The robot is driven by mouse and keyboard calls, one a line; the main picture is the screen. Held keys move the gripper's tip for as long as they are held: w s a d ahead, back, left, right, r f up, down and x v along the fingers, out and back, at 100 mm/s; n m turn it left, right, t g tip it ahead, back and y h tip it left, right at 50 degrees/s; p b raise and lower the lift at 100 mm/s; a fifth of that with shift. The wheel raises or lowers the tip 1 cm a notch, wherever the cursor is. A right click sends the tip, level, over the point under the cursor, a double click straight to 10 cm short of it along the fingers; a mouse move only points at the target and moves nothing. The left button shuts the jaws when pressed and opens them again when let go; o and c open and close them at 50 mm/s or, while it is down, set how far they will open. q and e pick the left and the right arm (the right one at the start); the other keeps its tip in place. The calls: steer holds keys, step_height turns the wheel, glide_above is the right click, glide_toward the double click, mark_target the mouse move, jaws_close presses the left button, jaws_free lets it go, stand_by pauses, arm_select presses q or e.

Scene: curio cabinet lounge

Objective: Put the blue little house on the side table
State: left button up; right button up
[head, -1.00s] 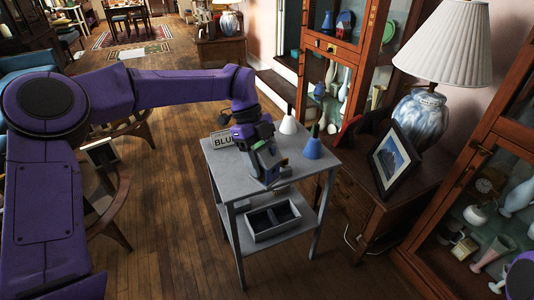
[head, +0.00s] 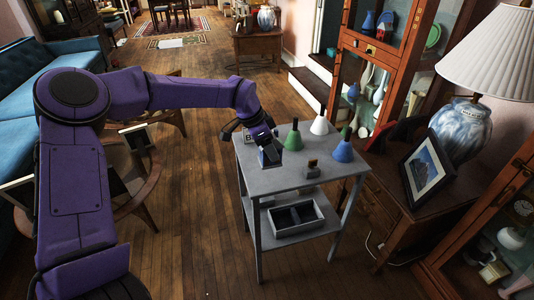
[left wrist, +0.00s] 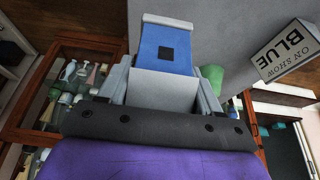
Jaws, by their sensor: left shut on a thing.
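My left gripper (head: 268,150) is shut on the blue little house (head: 270,158). The house also shows in the left wrist view (left wrist: 165,50), with a blue face, a small dark square window and pale edges, between the two fingers. In the head view it is over the left part of the grey side table (head: 275,182); I cannot tell whether it touches the top. A sign reading "ON SHOW BLUE" (left wrist: 285,50) stands close to the gripper and is mostly hidden in the head view. My right gripper is not in view.
On the table are a green bell (head: 293,138), a white bell (head: 319,124), a blue bell (head: 343,150) and a small brown-and-grey object (head: 312,170). A grey divided tray (head: 293,216) sits on the lower shelf. The table's front left top is clear. Cabinets stand at right.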

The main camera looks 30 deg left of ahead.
arm_select(q)
steer(key=a+f, duration=0.1)
steer(key=f, duration=0.1)
steer(key=a+f, duration=0.1)
steer(key=f, duration=0.1)
steer(key=w+f+p, duration=0.1)
steer(key=f, duration=0.1)
steer(key=shift+w+a+f, duration=0.1)
steer(key=shift+a, duration=0.3)
steer(key=shift+f, duration=0.3)
steer(key=shift+f, duration=0.1)
steer(key=o, duration=1.3)
steer(key=v, duration=1.2)
steer(key=shift+d, duration=0.1)
